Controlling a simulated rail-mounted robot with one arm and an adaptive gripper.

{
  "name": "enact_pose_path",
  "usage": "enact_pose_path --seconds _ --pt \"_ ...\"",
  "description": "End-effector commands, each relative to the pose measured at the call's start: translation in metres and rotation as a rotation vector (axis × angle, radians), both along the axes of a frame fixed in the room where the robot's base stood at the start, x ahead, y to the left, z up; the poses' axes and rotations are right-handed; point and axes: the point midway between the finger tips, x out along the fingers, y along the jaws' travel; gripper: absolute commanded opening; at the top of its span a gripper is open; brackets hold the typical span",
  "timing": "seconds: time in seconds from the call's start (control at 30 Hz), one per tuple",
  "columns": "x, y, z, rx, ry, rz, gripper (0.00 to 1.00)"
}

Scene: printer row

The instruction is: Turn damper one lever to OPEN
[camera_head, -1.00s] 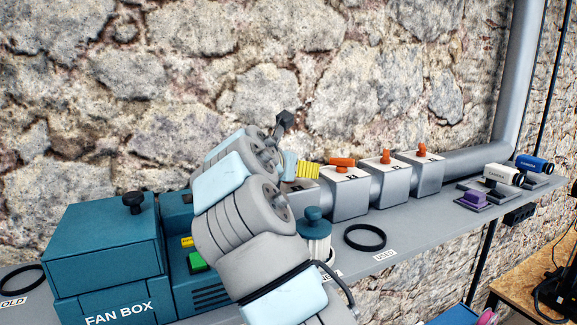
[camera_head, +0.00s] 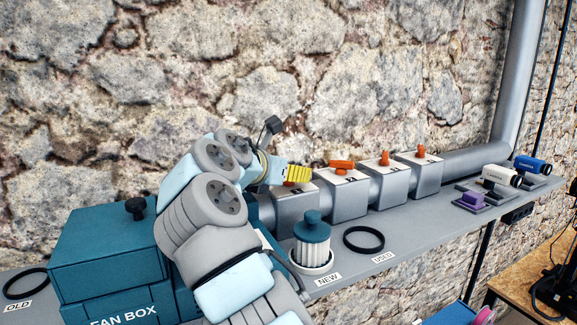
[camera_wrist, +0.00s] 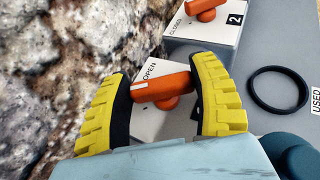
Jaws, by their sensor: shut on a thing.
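Damper one's box (camera_head: 297,210) is the nearest grey box in the duct row. Its orange lever (camera_wrist: 162,88) lies across the box top in the wrist view, between my two yellow fingers. The word OPEN shows on the plate beside the lever. My gripper (camera_wrist: 160,97) is shut on the lever, with black pads at its two ends. In the head view my gripper (camera_head: 298,174) sits over damper one and hides most of the lever. The lower part of the plate is hidden by my gripper.
Damper two's box (camera_head: 350,200) with its orange lever (camera_head: 341,165) stands close by, with more dampers beyond. A blue-topped filter (camera_head: 312,228) and a black ring (camera_head: 364,239) are in front on the shelf. The stone wall is close behind.

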Motion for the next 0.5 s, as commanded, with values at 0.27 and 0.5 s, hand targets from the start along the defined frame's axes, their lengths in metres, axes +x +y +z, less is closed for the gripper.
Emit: enact_pose_path --seconds 0.27,0.5 --pt "0.0005 0.0016 0.0020 0.000 0.002 -0.132 0.27" --pt "-0.0003 0.0006 -0.0008 -0.003 0.001 -0.170 0.27"
